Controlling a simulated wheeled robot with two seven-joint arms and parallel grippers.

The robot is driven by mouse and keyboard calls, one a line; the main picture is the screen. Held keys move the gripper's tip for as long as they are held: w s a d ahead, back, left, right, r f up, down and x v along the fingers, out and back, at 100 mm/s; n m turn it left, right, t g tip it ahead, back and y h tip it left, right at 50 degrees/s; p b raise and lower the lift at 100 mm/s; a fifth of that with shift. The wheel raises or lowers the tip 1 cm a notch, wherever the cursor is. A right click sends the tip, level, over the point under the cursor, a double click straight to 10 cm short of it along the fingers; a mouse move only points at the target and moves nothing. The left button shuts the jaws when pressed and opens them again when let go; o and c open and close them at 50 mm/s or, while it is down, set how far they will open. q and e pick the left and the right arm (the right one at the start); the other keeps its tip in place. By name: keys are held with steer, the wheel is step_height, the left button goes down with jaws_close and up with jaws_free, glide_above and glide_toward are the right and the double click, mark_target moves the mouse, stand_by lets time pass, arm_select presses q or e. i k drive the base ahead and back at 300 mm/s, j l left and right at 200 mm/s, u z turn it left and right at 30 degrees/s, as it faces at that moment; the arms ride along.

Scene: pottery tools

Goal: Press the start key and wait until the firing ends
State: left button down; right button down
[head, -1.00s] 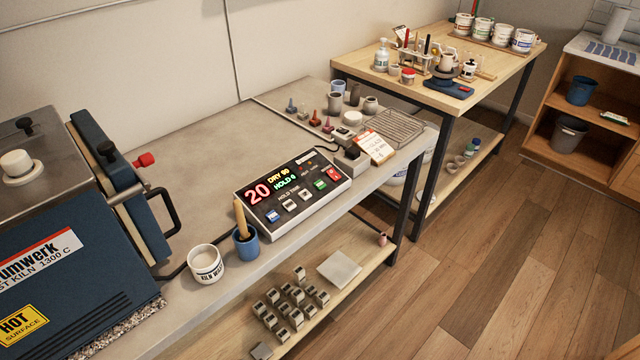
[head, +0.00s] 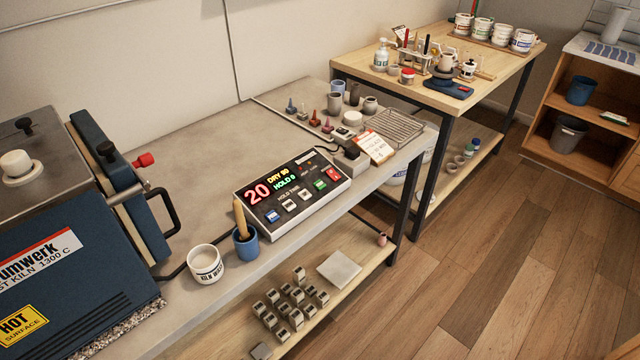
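The kiln controller (head: 312,212) sits on the grey worktop, with a black face and a lit display. The display (head: 258,194) shows a red 20, with DRY 80 in yellow and HOLD in green beside it. Along its lower part are a blue key (head: 272,216), pale keys (head: 297,200), a green key (head: 321,184) and a red key (head: 332,173); their small labels are hard to read. The blue kiln (head: 70,285) stands at the left, with a red knob (head: 145,160) and black handle. Neither of my grippers is in view.
A white pot (head: 205,264) and a blue cup (head: 246,246) holding a wooden tool stand left of the controller. A wire rack (head: 392,127) and small cones are behind it. A wooden table (head: 500,62) with pottery tools stands further back. The floor at right is clear.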

mark_target(319, 185)
steer(key=l+u, duration=0.1)
steer(key=u, duration=0.5)
steer(key=i+l+u, duration=0.15)
steer(key=l+u, duration=0.2)
steer(key=l, duration=0.2)
steer(key=l+u, duration=0.4)
steer(key=l, duration=0.15)
steer(key=l+u, duration=0.15)
steer(key=l, duration=1.5)
